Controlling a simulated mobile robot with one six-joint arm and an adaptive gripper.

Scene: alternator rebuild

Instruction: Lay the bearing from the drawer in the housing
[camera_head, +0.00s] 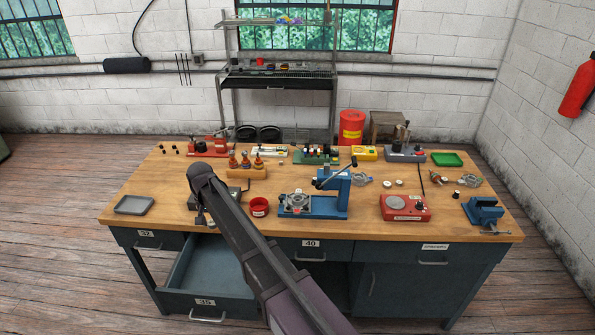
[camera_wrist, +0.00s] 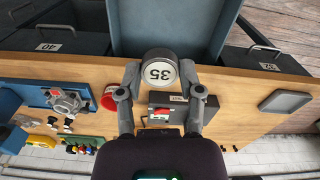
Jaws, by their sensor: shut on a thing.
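My gripper (camera_wrist: 159,78) is shut on a round dark part with a white face marked 35 (camera_wrist: 158,72), which I take for the bearing. It is held between both fingertips, above the bench's front edge by the open drawer (camera_wrist: 170,25). In the head view my arm hides the held part. The open drawer (camera_head: 205,262), labelled 35, looks empty where it shows. A grey metal casting (camera_head: 296,201), likely the housing, sits on the blue press base to the right of my gripper. The casting (camera_wrist: 66,103) is at the left in the wrist view.
A red bin (camera_head: 259,207) stands between my arm and the blue press (camera_head: 333,195). A grey tray (camera_head: 134,205) lies at the bench's left. Bottles (camera_head: 246,165), a red station (camera_head: 405,207) and a blue vise (camera_head: 484,211) also stand on the bench.

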